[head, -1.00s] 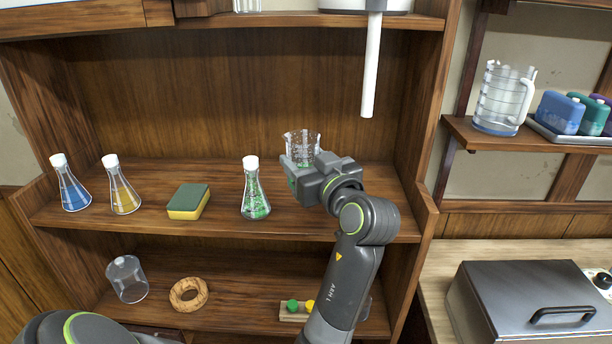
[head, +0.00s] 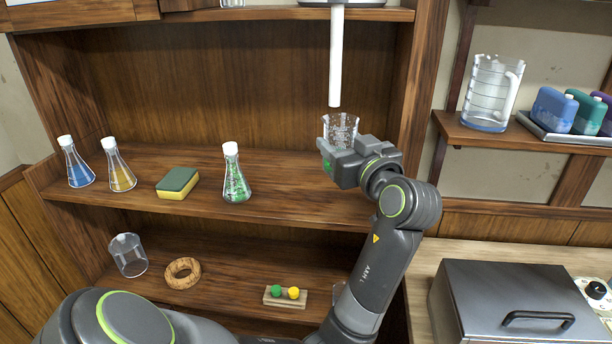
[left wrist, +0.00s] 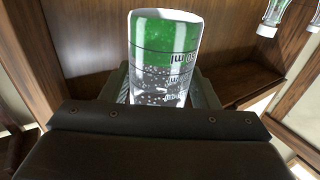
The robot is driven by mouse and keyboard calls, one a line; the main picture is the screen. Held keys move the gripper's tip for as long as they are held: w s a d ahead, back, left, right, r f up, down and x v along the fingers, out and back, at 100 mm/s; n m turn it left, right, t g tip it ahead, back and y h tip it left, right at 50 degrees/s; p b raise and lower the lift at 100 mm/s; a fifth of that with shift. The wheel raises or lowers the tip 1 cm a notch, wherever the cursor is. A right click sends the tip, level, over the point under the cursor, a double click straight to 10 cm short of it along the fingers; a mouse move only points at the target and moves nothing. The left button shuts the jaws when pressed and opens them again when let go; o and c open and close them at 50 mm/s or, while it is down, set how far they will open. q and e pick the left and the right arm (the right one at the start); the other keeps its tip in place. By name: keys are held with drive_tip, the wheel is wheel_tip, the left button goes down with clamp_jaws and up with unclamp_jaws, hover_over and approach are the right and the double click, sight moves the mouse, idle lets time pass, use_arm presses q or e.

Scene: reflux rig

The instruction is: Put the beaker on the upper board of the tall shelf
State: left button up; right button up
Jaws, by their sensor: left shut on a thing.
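My left gripper (head: 340,158) is shut on the clear glass beaker (head: 341,127), which is upright with its rim above the jaws. In the left wrist view the beaker (left wrist: 165,55) fills the space between the fingers, with a green band and printed marks. The tall wooden shelf has a board (head: 290,205) with flasks and a lower board (head: 220,265). The beaker appears above the right part of the flask board. The gripper hides its base, and I cannot tell whether it touches wood. My right gripper is not in view.
The flask board holds a blue flask (head: 76,165), a yellow flask (head: 119,168), a sponge (head: 177,183) and a green flask (head: 236,178). A white rod (head: 336,60) hangs just above the beaker. A jug (head: 490,95) stands on the right shelf. The board right of the green flask looks clear.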

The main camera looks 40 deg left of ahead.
use_arm(q)
drive_tip(key=f, duration=0.1)
drive_tip(key=a+f, duration=0.1)
drive_tip(key=s+a+f, duration=0.1)
drive_tip(key=f, duration=0.1)
drive_tip(key=shift+p, duration=0.4)
drive_tip(key=shift+w+d+f, duration=0.15)
drive_tip(key=shift+f, duration=0.2)
drive_tip(key=shift+w+d+f, duration=0.1)
drive_tip(key=shift+d+f, duration=0.1)
drive_tip(key=shift+d, duration=0.05)
wheel_tip(320, 180, down, 4)
drive_tip(key=shift+r+p, duration=0.1)
drive_tip(key=shift+p, duration=0.5)
drive_tip(key=shift+a+f, duration=0.1)
drive_tip(key=shift+f, duration=0.25)
drive_tip(key=o, duration=1)
drive_tip(key=shift+o, duration=0.4)
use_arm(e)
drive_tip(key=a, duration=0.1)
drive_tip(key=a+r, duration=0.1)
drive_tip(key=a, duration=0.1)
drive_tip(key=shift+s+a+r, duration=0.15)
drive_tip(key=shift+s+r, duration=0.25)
